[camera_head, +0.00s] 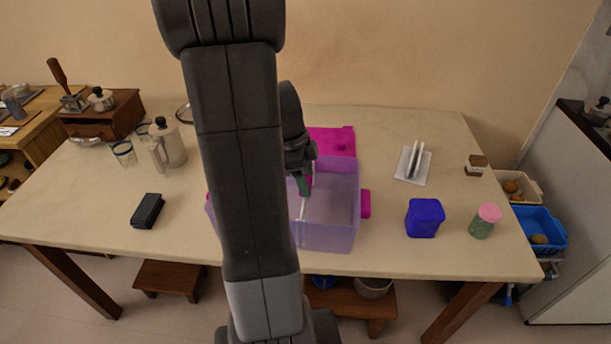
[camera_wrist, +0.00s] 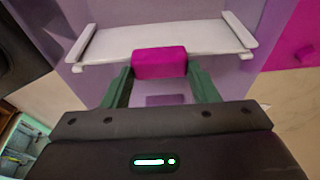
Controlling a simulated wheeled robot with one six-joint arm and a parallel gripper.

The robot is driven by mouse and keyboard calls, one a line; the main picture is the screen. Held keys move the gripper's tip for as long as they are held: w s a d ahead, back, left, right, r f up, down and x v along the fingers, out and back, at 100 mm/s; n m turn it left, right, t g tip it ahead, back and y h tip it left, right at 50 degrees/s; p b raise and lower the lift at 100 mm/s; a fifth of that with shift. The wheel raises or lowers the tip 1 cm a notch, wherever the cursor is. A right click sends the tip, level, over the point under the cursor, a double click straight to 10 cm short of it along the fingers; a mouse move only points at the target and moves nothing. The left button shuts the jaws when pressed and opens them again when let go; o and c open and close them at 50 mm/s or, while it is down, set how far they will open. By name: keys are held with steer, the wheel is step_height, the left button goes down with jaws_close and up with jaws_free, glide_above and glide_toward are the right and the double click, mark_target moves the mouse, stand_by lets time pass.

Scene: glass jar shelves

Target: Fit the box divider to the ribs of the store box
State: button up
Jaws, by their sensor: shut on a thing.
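The store box (camera_head: 335,235) is a see-through purple box with pink side handles, near the front middle of the table. My arm hides its left part in the head view. The box divider (camera_wrist: 170,35) is a pale panel with thicker end strips and a magenta grip block (camera_wrist: 160,63). My gripper (camera_wrist: 160,75) has its green fingers shut on that block. In the head view my gripper (camera_head: 304,186) is over the box, and a pale edge of the divider (camera_head: 303,207) shows inside it. I cannot tell whether its ends sit in the ribs.
A magenta lid (camera_head: 332,140) lies behind the box. A blue container (camera_head: 424,218), a pink-topped jar (camera_head: 484,221) and a white rack (camera_head: 412,164) stand to the right. A dark case (camera_head: 147,211) and a pot (camera_head: 168,144) are to the left. Table between them is clear.

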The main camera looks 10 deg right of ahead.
steer(key=shift+a+b+x, duration=0.25)
steer(key=shift+b+x, duration=0.7)
steer(key=shift+x, duration=0.15)
steer(key=shift+w, duration=0.1)
steer(key=o, duration=1.1)
steer(key=shift+c, duration=0.3)
steer(key=shift+c, duration=1.2)
steer(key=shift+r, duration=0.15)
steer(key=shift+p+v, duration=1.45)
steer(key=shift+v, duration=0.65)
steer(key=shift+a, duration=0.1)
